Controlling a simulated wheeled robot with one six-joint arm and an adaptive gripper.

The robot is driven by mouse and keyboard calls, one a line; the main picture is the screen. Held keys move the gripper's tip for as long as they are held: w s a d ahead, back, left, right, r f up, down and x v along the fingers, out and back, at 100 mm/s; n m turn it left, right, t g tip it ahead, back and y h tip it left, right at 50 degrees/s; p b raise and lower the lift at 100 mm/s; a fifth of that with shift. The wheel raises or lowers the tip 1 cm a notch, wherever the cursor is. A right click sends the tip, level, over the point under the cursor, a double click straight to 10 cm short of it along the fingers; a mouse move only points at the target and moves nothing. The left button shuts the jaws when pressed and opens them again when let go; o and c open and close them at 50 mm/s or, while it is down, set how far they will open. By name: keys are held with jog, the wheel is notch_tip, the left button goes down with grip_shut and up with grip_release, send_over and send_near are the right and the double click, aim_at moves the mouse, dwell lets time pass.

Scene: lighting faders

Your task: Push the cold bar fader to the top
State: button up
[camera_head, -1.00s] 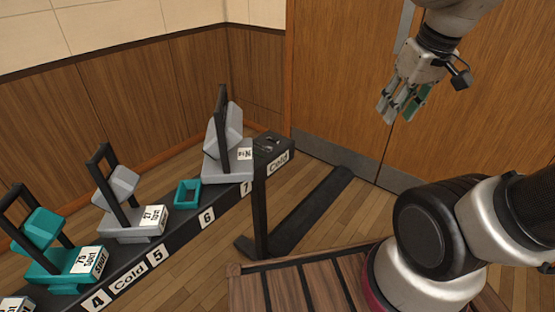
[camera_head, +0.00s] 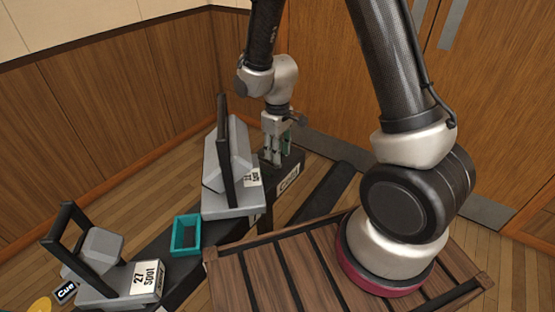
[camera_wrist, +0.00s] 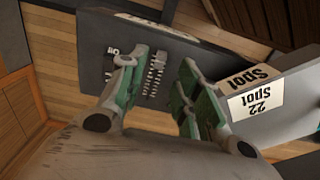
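The cold fader panel (camera_head: 268,183) is the dark end section of the long black bar, with a white "Cold" label (camera_head: 288,181) on its side. In the wrist view, the dark panel (camera_wrist: 98,30) bears a ribbed light scale or track (camera_wrist: 155,76) and white markings at its left. I cannot make out the fader's knob; the fingers may hide it. My gripper (camera_head: 277,160) points down at this panel. In the wrist view, its green-padded fingers (camera_wrist: 157,68) are apart, one on each side of the ribbed track, with nothing visibly held. Contact is unclear.
A grey lamp labelled "22 Spot" (camera_wrist: 258,98) stands close beside the fingers; it also shows in the head view (camera_head: 228,205). A teal open frame (camera_head: 187,250) and grey lamp 27 (camera_head: 115,285) are further left. A slatted wooden surface (camera_head: 270,290) lies in front.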

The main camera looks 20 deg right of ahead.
jog(key=shift+f, duration=2)
grip_shut()
